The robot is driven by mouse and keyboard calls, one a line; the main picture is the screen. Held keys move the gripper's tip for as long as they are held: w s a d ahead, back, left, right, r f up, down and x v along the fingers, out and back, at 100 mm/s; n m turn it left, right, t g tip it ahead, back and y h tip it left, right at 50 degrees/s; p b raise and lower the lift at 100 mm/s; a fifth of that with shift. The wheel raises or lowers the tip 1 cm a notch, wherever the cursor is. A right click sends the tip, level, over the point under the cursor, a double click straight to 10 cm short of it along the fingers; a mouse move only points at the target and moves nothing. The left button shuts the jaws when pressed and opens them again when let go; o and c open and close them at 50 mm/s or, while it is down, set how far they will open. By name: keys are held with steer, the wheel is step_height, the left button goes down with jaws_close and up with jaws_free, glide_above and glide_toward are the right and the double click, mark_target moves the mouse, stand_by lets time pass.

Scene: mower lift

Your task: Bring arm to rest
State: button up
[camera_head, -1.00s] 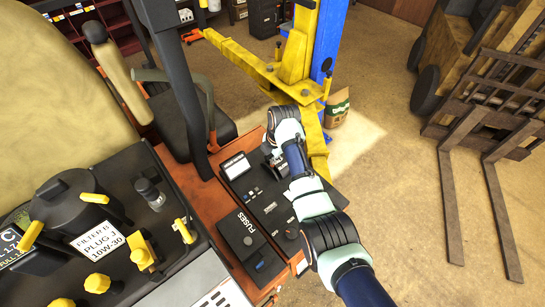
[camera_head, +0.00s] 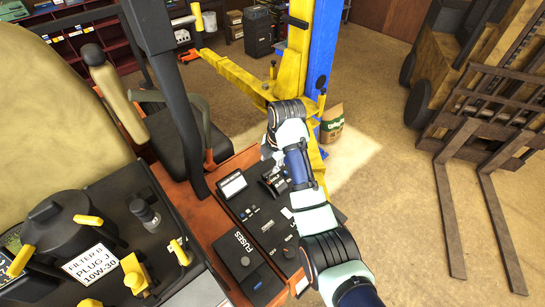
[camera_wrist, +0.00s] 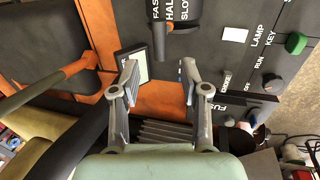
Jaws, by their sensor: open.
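My arm reaches in from the lower right of the head view, over the mower's control panel (camera_head: 262,222). My gripper (camera_wrist: 160,82) is open in the wrist view, with nothing between its fingers. Its fingertips point at the panel, near a small white-screened display (camera_wrist: 140,66) and a lever (camera_wrist: 182,45) marked FAST, HALF, SLOW. In the head view the fingers are mostly hidden by my wrist. The display also shows in the head view (camera_head: 232,185), left of my wrist.
The mower seat (camera_head: 172,140) and a black upright post (camera_head: 165,90) stand left of my arm. A yellow and blue lift post (camera_head: 305,50) stands behind it. A forklift (camera_head: 480,120) is at the right. Open floor (camera_head: 400,200) lies between arm and forklift.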

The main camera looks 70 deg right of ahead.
steer(key=v, duration=0.3)
steer(key=shift+r, duration=0.2)
stand_by(0.4)
